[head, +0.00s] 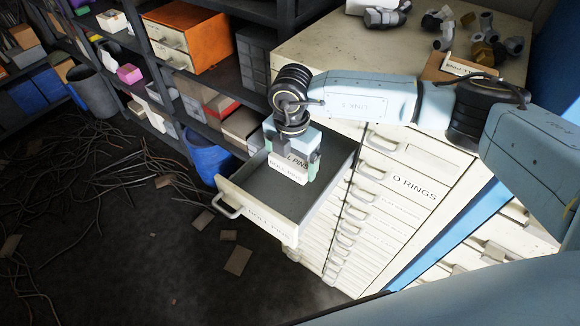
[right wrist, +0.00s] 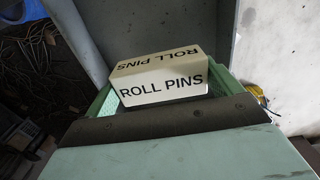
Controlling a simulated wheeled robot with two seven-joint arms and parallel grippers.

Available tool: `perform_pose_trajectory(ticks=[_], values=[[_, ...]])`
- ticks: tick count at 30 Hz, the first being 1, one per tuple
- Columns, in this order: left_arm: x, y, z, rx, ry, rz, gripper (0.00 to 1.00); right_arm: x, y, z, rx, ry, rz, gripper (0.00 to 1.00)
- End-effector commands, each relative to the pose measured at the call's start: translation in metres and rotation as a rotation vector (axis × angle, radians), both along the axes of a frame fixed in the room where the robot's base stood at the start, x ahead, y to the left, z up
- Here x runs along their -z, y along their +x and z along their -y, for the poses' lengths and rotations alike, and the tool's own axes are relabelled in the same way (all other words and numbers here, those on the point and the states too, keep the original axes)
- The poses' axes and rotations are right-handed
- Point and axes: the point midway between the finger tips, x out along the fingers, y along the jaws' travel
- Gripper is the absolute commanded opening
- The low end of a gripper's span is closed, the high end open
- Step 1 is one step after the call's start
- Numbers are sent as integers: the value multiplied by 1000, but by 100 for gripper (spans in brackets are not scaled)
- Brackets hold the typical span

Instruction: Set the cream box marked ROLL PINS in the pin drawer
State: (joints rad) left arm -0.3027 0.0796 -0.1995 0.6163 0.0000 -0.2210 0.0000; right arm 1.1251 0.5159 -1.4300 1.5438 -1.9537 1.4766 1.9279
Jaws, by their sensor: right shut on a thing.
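The cream box marked ROLL PINS (head: 288,174) is between the pale green fingers of my right gripper (head: 294,160), which is shut on it. The box is over the inside of the open drawer (head: 232,184), whose front label appears to read ROLL PINS. I cannot tell whether it touches the drawer floor. In the right wrist view the box (right wrist: 162,86) shows its lettering on two faces, with a finger of the gripper (right wrist: 165,82) on each side. My left gripper is not in view.
The drawer juts from a cream cabinet (head: 400,175) with more labelled drawers, one marked O RINGS. Metal fittings (head: 485,45) and a small open box lie on its top. Shelves with an orange drawer unit (head: 188,38) stand behind. A blue bin (head: 207,158) is near the drawer; cables litter the floor.

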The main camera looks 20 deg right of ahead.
Motion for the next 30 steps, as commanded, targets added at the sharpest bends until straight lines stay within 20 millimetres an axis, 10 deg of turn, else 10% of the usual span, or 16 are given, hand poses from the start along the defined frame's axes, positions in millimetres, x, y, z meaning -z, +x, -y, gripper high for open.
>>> perform_pose_trajectory(ticks=[4, 13, 23, 24, 30], values=[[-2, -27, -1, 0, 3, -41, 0, 12, 1, 0, 1, 1, -1, 66], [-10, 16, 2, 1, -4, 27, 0, 47, 0, 0, 0, 1, -1, 66], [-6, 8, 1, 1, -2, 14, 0, 52, 1, 0, -1, 1, 1, 66], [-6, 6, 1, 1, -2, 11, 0, 53, 1, 0, -1, 1, 1, 92], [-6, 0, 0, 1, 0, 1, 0, 51, 1, 0, -1, 1, 1, 100]])
